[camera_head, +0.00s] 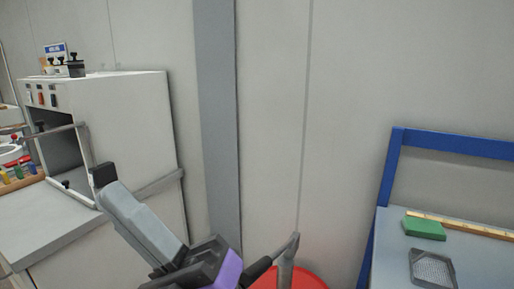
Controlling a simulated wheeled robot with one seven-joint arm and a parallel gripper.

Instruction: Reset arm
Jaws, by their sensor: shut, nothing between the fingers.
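My arm enters from the bottom of the head view, with a grey link and a purple part. My gripper (294,243) is at the bottom middle, at the right end of the arm. Its fingers come together at the tip and hold nothing. It is in front of a red round thing (308,281), which is cut off by the lower edge. I cannot tell whether they touch.
A white cabinet machine (130,115) with an open bay and a flat shelf (50,222) stands at the left. At the right is a bench (484,252) with a blue frame (455,143), a green block (424,228) and a grey mesh tray (433,270). A wall with a grey post (218,120) stands behind.

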